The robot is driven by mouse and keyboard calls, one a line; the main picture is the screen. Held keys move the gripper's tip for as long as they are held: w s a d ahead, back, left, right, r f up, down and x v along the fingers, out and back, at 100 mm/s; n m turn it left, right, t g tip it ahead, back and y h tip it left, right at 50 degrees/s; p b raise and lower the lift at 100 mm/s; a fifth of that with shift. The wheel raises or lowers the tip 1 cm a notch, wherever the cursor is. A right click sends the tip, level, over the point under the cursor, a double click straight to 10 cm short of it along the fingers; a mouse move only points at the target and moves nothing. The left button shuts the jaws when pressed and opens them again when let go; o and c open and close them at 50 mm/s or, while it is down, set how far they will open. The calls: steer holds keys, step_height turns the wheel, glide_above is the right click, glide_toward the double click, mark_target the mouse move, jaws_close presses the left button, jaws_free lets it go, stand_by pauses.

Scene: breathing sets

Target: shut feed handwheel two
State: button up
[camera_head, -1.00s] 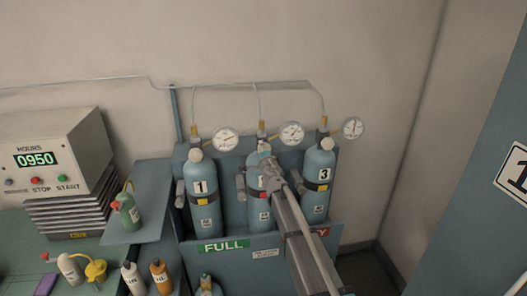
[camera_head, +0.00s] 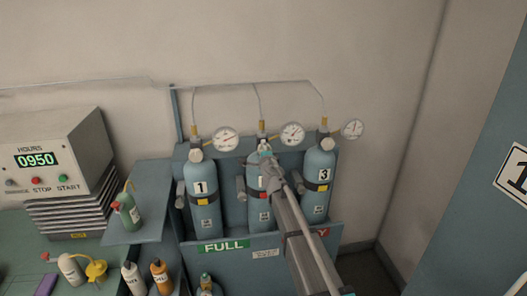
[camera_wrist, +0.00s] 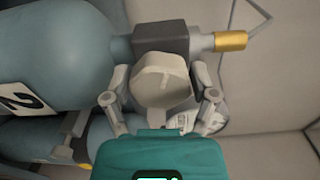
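Feed handwheel two (camera_wrist: 162,80) is a pale, rounded knob on the grey valve block (camera_wrist: 162,40) of cylinder two. In the wrist view my gripper (camera_wrist: 160,88) has one finger on each side of the knob. The fingers lie very close to its edges; I cannot tell whether they press on it. Cylinder two (camera_wrist: 55,50) lies to the left in that view, its label partly cut off. In the head view my gripper (camera_head: 265,150) is at the top of the middle cylinder (camera_head: 254,183), and my arm hides the handwheel and part of the cylinder.
Cylinder 1 (camera_head: 202,200) and cylinder 3 (camera_head: 317,185) stand close on either side, with a pale handwheel (camera_head: 196,155) on cylinder 1. Round gauges (camera_head: 292,134) and thin pipes rise above. A shelf with a green bottle (camera_head: 127,211) is to the left.

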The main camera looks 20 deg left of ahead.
steer(key=shift+o, duration=1.3)
steer(key=v, duration=1.2)
